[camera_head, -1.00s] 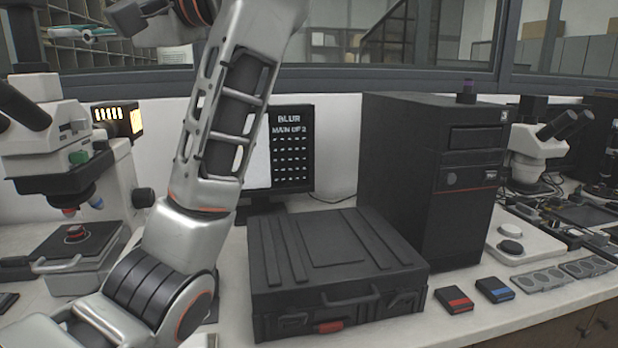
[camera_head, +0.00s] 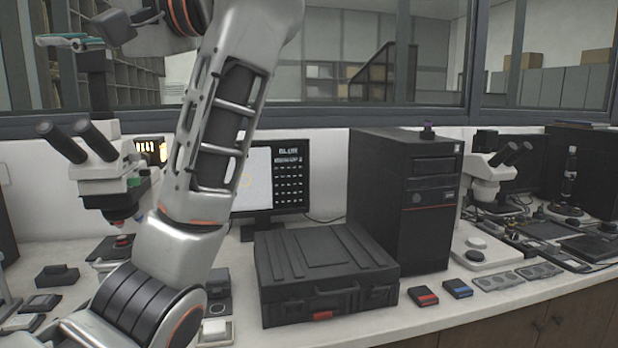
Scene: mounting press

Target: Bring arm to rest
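My silver arm rises from the lower left and crosses the left half of the head view. Its dark wrist reaches the top left corner. My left gripper (camera_head: 75,39) is at the top left, raised above the bench in front of the window. My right gripper is not in view. A microscope (camera_head: 98,172) stands behind and left of the arm, partly hidden by it.
A black case (camera_head: 325,255) lies shut beside the arm, with a computer tower (camera_head: 425,200) and monitor (camera_head: 290,175) behind it. Red (camera_head: 422,295) and blue (camera_head: 458,288) boxes lie near the front edge. Another microscope (camera_head: 490,175) stands right. Clear bench top (camera_head: 415,322) shows along the front.

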